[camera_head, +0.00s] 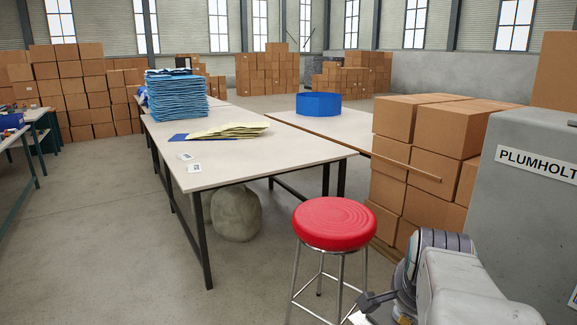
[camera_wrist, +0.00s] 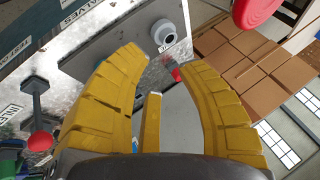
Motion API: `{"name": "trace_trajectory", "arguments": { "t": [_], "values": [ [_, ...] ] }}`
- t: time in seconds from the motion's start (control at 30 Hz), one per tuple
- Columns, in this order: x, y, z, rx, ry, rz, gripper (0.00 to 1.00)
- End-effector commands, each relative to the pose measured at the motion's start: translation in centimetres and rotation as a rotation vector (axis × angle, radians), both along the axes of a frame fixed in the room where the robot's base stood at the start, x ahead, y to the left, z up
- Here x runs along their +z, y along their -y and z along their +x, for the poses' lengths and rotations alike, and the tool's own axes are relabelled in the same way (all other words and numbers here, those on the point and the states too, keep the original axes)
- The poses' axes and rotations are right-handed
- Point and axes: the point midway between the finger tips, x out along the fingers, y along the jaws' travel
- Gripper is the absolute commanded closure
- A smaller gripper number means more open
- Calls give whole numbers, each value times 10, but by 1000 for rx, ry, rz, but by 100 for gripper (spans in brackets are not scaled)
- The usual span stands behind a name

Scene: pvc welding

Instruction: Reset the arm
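Behind the fingers is a grey metal machine panel (camera_wrist: 115,50) with a round grey fitting (camera_wrist: 163,33). In the head view, part of my arm shows at the bottom right, beside the grey machine (camera_head: 520,190) labelled "PLUMHOLT". The fingertips cannot be made out in the head view.
A red stool (camera_head: 335,222) stands just left of my arm. Stacked cardboard boxes (camera_head: 405,190) stand behind it. A white table (camera_head: 250,165) holds blue sheets (camera_head: 177,97) and yellow sheets (camera_head: 228,131). The floor (camera_head: 90,240) at the left is clear.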

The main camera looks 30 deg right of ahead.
Motion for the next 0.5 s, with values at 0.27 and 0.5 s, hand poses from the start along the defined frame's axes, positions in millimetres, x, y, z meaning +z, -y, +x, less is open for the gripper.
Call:
{"name": "trace_trajectory", "arguments": {
  "t": [0.27, 0.5],
  "values": [
    [43, -121, 21, 675, -218, -58, 66],
    [61, -193, 1, 1172, -354, -136, 66]
  ]
}}
